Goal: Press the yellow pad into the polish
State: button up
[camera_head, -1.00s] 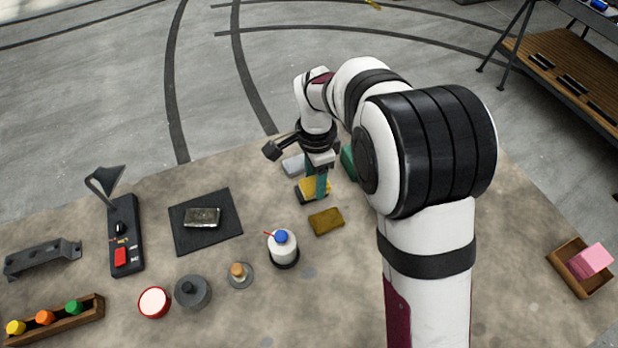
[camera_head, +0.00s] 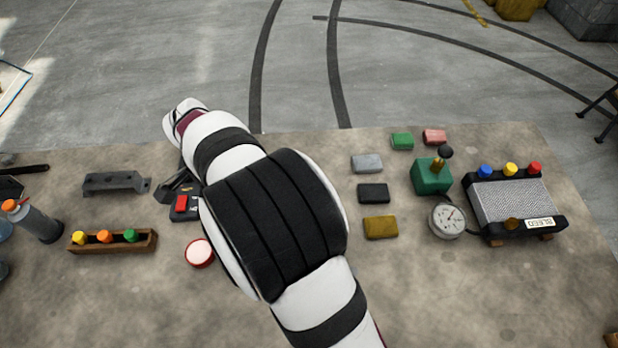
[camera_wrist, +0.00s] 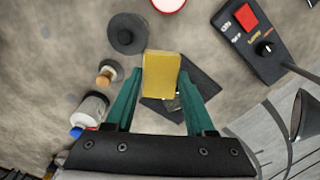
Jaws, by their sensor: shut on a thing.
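My gripper (camera_wrist: 160,73) is shut on the yellow pad (camera_wrist: 161,76), which sits between its two teal fingers in the wrist view. The pad is over the dark mat (camera_wrist: 205,83) and hides part of the metal piece (camera_wrist: 172,104) on it; I cannot tell its height. A round, pale-topped tin with a red rim, seemingly the polish (camera_wrist: 168,4), is at the wrist view's top edge, apart from the pad. In the head view the tin (camera_head: 199,252) stands left of my arm, which hides the gripper and pad.
A grey round lid (camera_wrist: 126,34), a wooden-knobbed piece (camera_wrist: 110,73) and a white bottle with blue cap (camera_wrist: 88,112) stand left in the wrist view. A switch box (camera_wrist: 252,38) and lamp (camera_wrist: 304,125) are right. A mustard pad (camera_head: 380,227) lies right of my arm.

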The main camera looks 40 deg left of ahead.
jog(key=n, duration=0.2)
send_over(199, 252)
jog(key=shift+f, duration=3.25)
jog(key=shift+f, duration=0.55)
notch_tip(199, 252, up, 7)
